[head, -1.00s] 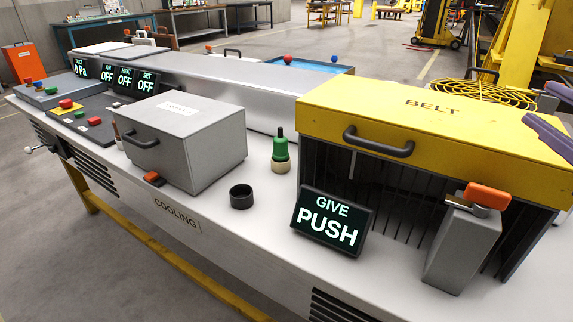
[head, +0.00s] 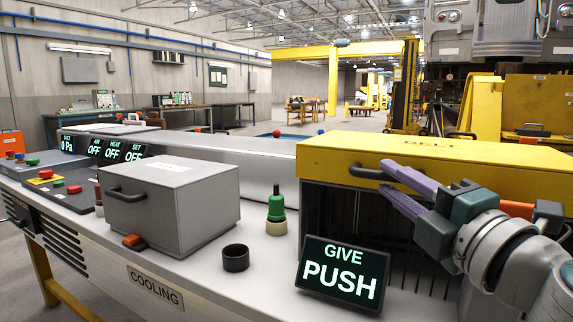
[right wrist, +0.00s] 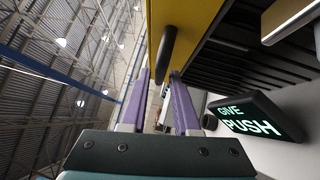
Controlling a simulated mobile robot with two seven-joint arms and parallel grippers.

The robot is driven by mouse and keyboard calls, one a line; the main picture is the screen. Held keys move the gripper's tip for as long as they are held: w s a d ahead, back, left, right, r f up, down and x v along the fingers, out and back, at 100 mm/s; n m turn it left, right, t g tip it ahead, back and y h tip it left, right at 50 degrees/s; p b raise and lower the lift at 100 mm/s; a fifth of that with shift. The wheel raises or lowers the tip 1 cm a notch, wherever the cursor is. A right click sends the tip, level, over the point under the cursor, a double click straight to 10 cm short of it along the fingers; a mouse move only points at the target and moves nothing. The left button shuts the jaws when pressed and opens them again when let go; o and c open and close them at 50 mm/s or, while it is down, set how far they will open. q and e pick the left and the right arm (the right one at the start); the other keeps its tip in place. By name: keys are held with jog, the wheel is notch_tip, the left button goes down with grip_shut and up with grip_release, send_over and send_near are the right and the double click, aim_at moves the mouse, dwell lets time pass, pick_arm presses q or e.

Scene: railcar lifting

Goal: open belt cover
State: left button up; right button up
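The yellow belt cover (head: 465,155) with a dark bar handle (head: 366,173) on its front face lies closed over the dark slatted housing at the right. In the right wrist view, the yellow cover (right wrist: 187,22) and its handle (right wrist: 166,52) are straight ahead. My right gripper (head: 383,176) has its two purple fingers apart at the right end of the handle. In the right wrist view, the handle lines up with the gap between the fingers (right wrist: 161,76); I cannot tell whether they touch it. My left gripper is not in view.
A display reading "GIVE PUSH" (head: 342,273) stands just below the handle. A grey box (head: 170,195), a green-topped bottle (head: 276,210) and a black ring cup (head: 235,258) stand to the left on the white bench. The space above the cover looks clear.

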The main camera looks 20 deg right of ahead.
jog(key=shift+w+d+r, duration=0.1)
jog(key=shift+w+r, duration=0.05)
jog(key=shift+w, duration=1.3)
grip_shut()
dwell(0.4)
